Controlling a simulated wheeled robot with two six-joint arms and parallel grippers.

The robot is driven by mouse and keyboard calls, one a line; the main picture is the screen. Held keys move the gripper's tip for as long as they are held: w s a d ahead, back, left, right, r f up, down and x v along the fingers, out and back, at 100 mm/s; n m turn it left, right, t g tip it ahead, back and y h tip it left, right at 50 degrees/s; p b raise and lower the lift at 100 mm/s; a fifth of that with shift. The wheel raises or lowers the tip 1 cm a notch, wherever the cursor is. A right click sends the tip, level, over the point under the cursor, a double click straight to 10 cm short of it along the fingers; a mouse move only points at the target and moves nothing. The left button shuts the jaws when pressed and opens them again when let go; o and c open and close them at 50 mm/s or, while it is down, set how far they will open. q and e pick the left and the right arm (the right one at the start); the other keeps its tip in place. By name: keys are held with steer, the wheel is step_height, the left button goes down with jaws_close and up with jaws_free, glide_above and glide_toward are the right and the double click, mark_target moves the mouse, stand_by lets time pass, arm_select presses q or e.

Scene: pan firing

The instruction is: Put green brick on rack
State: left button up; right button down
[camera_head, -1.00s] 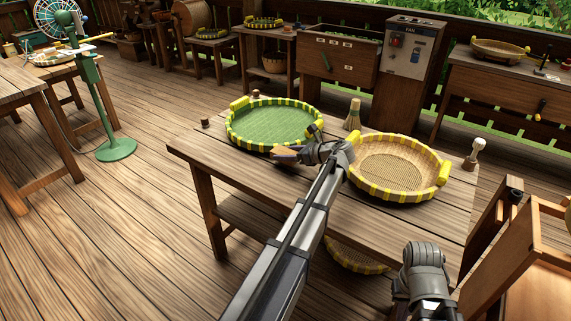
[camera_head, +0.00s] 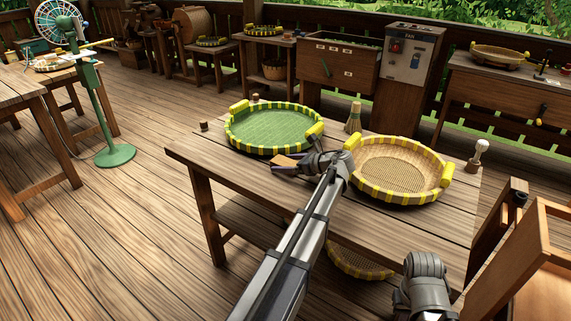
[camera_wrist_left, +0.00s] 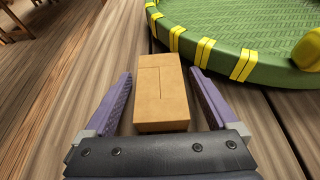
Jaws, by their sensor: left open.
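A tan, wooden-looking block (camera_wrist_left: 160,95) with an L-shaped seam on top lies on the plank table, beside the green-lined tray (camera_wrist_left: 265,35). I see no block that is green. My left gripper (camera_wrist_left: 160,100) is open, with its purple fingers on either side of the block's near part and gaps to both sides. In the head view, the left gripper (camera_head: 297,158) is low over the table in front of the green tray (camera_head: 272,130), and the block (camera_head: 284,161) shows partly. My right gripper's fingers are not visible; only grey arm parts show at the bottom right. I cannot pick out a rack for certain.
A woven tray with a yellow-striped rim (camera_head: 398,196) stands right of the left gripper. A small hand broom (camera_head: 354,117) stands behind the trays. A wooden frame (camera_head: 525,255) is at the right. The table's left front (camera_head: 235,175) is clear.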

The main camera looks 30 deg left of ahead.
arm_select(q)
steer(key=shift+r, duration=0.1)
steer(key=shift+d+r+p, duration=0.1)
steer(key=shift+r+p, duration=0.1)
steer(key=shift+p, duration=0.1)
steer(key=p+v, duration=0.4)
steer(key=v, duration=0.6)
steer(key=shift+d+r, duration=0.15)
steer(key=shift+s+d+r, duration=0.1)
steer(key=shift+d+r, duration=0.05)
steer(key=shift+d, duration=0.45)
steer(key=shift+c, duration=0.4)
